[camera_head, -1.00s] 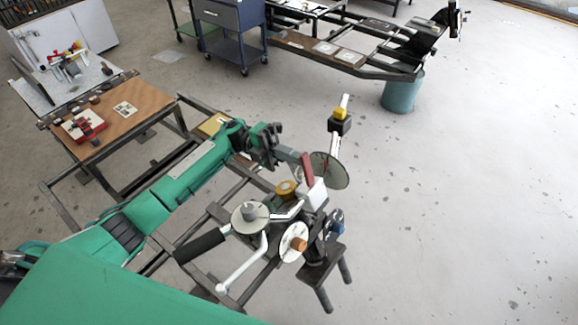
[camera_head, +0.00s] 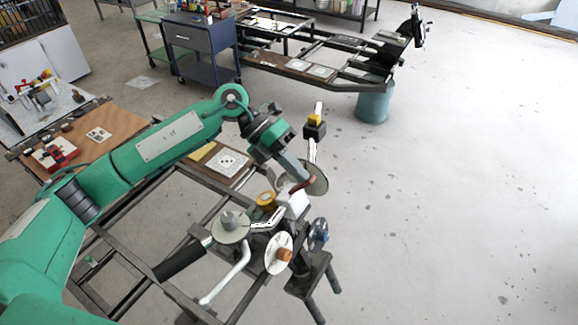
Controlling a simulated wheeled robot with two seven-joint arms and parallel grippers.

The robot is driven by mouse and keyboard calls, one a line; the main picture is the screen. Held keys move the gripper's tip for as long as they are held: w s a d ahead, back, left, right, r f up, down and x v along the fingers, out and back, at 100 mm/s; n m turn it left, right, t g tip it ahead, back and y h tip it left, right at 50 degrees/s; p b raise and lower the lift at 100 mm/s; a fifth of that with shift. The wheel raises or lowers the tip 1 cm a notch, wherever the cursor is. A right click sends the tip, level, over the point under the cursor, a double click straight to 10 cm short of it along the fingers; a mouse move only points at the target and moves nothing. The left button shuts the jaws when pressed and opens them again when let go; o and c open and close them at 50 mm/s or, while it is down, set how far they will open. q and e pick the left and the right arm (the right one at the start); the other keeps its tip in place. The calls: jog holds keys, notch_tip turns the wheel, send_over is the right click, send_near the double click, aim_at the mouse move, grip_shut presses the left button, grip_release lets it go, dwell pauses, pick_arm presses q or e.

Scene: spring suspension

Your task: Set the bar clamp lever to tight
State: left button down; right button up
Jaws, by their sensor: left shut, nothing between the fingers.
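The bar clamp is part of the fixture at the middle of the head view. Its white block (camera_head: 293,204) carries a short dark-red lever (camera_head: 300,186). The lever lies at a low slant, and part of it is hidden by my gripper. My left gripper (camera_head: 305,179) reaches down from the upper left. Its fingers are shut and empty and sit right at the lever; I cannot tell whether they touch it. My right gripper is out of view.
Open floor lies to the right.

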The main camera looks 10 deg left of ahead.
pick_arm(q)
jog(key=shift+a, duration=0.1)
jog(key=shift+r+p, duration=0.35)
jog(key=shift+r, duration=0.4)
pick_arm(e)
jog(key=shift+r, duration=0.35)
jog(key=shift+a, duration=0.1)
pick_arm(q)
jog(key=shift+w+a+r, duration=0.2)
jog(key=shift+a+r, duration=0.1)
jog(key=shift+r, duration=0.05)
jog(key=b+v, duration=0.3)
jog(key=v, duration=1)
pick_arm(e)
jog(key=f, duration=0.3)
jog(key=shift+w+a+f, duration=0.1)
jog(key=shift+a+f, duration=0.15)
